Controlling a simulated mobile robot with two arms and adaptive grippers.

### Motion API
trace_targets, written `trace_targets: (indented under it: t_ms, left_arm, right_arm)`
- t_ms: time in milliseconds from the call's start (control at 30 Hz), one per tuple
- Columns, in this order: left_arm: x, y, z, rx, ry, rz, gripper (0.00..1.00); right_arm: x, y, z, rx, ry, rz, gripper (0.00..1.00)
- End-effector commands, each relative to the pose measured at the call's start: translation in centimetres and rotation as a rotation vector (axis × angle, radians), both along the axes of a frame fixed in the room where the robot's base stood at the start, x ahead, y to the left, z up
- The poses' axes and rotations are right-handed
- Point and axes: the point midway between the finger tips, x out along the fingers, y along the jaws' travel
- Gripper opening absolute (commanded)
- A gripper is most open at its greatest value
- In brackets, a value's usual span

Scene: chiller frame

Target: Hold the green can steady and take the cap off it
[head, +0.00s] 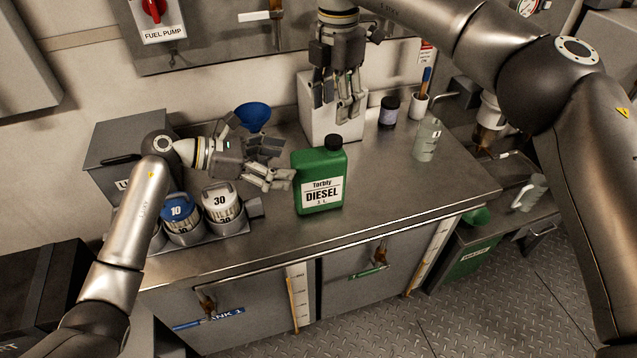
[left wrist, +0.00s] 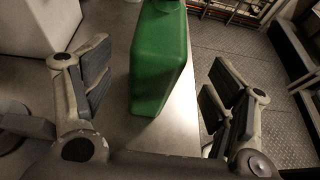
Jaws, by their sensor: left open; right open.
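The green can (head: 320,184), labelled Torbly DIESEL, stands upright on the steel bench top. Its black cap (head: 334,142) sits on the neck at the top right of the can. My left gripper (head: 280,164) is open just left of the can, pointing at it. In the left wrist view the can (left wrist: 160,62) stands ahead between the spread fingers of the left gripper (left wrist: 158,98), and the cap is out of frame. My right gripper (head: 345,108) is open, pointing down, above and behind the cap, in front of a white box. Neither gripper touches the can.
The white box (head: 312,118) stands behind the can. A blue funnel (head: 253,116), a grey bin and a rack with blue (head: 178,208) and white (head: 221,200) bottles are at left. A dark jar (head: 389,111), brush cup (head: 419,105) and clear beaker (head: 427,140) stand right.

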Motion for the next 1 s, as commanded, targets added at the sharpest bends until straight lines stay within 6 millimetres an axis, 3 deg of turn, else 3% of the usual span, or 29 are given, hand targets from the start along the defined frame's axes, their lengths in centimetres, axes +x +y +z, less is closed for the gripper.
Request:
trace_targets:
  t_ms: [200,400,833,1000]
  left_arm:
    - [1.0,-3.8,-1.5,-0.004,0.003,-0.001,0.79]
    - [1.7,-6.0,-2.5,-0.002,0.001,0.001,0.79]
    - [1.9,-6.7,-2.9,0.000,0.001,0.001,0.79]
    - [1.9,-6.7,-2.9,0.000,0.001,0.001,0.57]
  right_arm:
    - [0.0,0.0,-0.1,0.002,0.001,0.000,0.50]
    - [0.0,0.0,-0.1,0.002,0.001,0.000,0.50]
    - [0.0,0.0,-0.1,0.002,0.001,0.001,0.50]
    - [0.0,0.0,-0.1,0.002,0.002,0.001,0.50]
